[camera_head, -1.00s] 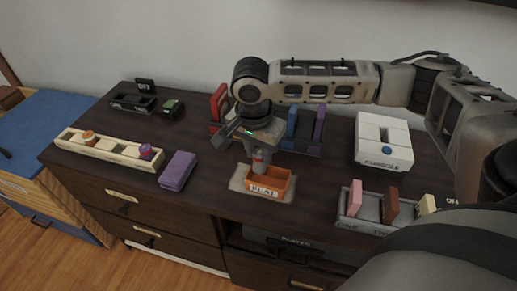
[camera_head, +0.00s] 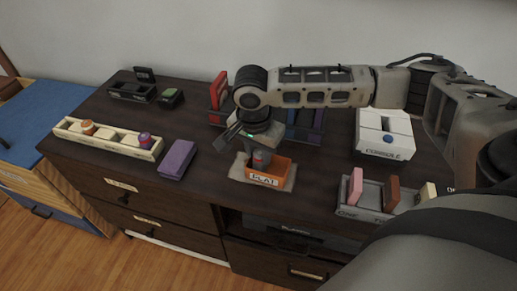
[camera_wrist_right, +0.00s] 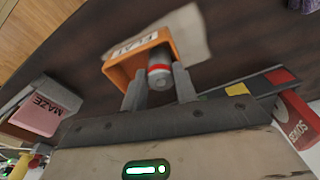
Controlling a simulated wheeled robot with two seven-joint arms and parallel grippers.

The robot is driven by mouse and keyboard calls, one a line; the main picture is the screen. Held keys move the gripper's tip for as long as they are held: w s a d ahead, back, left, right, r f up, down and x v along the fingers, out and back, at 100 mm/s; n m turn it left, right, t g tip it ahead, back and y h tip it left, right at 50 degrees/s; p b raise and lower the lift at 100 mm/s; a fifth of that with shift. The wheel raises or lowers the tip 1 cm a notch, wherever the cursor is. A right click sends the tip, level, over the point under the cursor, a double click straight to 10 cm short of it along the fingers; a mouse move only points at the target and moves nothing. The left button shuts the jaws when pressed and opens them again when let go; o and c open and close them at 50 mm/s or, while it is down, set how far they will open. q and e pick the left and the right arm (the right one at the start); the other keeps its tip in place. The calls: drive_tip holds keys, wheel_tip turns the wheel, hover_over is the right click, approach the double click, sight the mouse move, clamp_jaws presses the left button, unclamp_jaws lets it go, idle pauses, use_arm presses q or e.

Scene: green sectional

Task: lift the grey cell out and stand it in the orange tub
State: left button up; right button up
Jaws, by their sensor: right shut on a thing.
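The grey cell (camera_head: 261,160), with a red band, is upright in my right gripper (camera_head: 259,151). In the right wrist view the cell (camera_wrist_right: 159,75) sits between the two fingers of that gripper (camera_wrist_right: 160,88), which are shut on it. The orange tub (camera_head: 283,171), with a white FLAT label, stands on a beige mat (camera_head: 237,170). The cell's lower part is inside the tub and hidden by its front wall. I cannot tell whether its base touches the tub floor. The tub also shows in the right wrist view (camera_wrist_right: 118,76). My left gripper is out of view.
A purple box (camera_head: 177,160) and a cream tray (camera_head: 90,138) lie left of the tub. A red block (camera_head: 219,90) and blue holder stand behind it. A white console (camera_head: 385,133) and grey rack (camera_head: 365,207) are to the right. A black holder (camera_head: 132,92) is back left.

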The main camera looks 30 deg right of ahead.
drive_tip(key=o, duration=1.1)
use_arm(q)
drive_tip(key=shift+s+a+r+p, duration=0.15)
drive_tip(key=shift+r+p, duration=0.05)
drive_tip(key=shift+p, duration=0.8)
use_arm(e)
drive_tip(key=r, duration=0.5)
drive_tip(key=a+r, duration=0.1)
drive_tip(key=r, duration=0.4)
drive_tip(key=s+r, duration=0.1)
drive_tip(key=r, duration=0.5)
drive_tip(key=shift+a, duration=0.4)
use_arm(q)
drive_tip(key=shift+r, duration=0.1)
use_arm(e)
drive_tip(key=shift+f, duration=0.1)
